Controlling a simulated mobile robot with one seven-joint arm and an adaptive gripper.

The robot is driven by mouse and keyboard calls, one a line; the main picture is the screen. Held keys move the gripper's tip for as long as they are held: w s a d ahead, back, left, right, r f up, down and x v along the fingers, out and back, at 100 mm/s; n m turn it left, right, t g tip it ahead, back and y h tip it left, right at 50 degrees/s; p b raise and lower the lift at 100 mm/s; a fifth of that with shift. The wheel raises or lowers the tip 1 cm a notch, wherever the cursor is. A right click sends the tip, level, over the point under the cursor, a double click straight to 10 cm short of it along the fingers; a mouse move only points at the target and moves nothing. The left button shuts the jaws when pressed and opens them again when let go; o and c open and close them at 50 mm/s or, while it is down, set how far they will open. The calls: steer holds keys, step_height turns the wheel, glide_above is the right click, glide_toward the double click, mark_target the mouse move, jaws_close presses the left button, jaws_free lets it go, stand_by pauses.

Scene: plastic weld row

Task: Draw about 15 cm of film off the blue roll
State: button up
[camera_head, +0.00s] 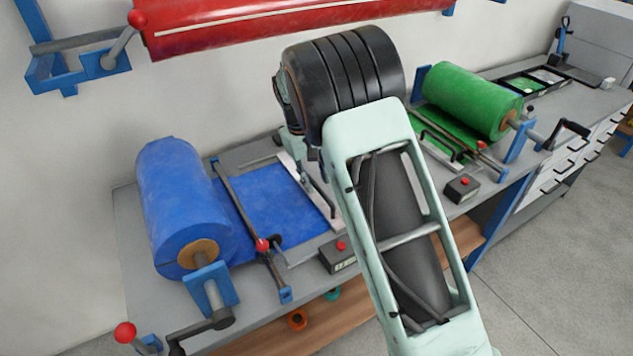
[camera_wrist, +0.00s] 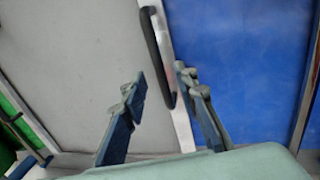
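The blue roll (camera_head: 182,205) sits on its holder at the left of the bench. Blue film (camera_head: 275,205) runs from it, under a rod with a red knob (camera_head: 262,245), flat across the bench to a pale bar (camera_head: 318,195). The film also fills the right of the wrist view (camera_wrist: 245,60). My gripper (camera_wrist: 158,85) is open and empty, its fingers apart on either side of a black handle (camera_wrist: 157,50) on the pale bar by the film's edge. I cannot tell whether the fingers touch the handle. In the head view my arm mostly hides the gripper.
A green roll (camera_head: 470,98) with its own film and rod stands at the right of the bench. A small box with a red button (camera_head: 338,258) is at the bench front. A red roll (camera_head: 260,22) hangs on the wall. Grey bench surface (camera_wrist: 80,60) lies beside the pale bar.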

steer(key=shift+w+d+f, duration=0.1)
steer(key=shift+d+f, duration=0.05)
steer(key=shift+f, duration=0.55)
jaws_close()
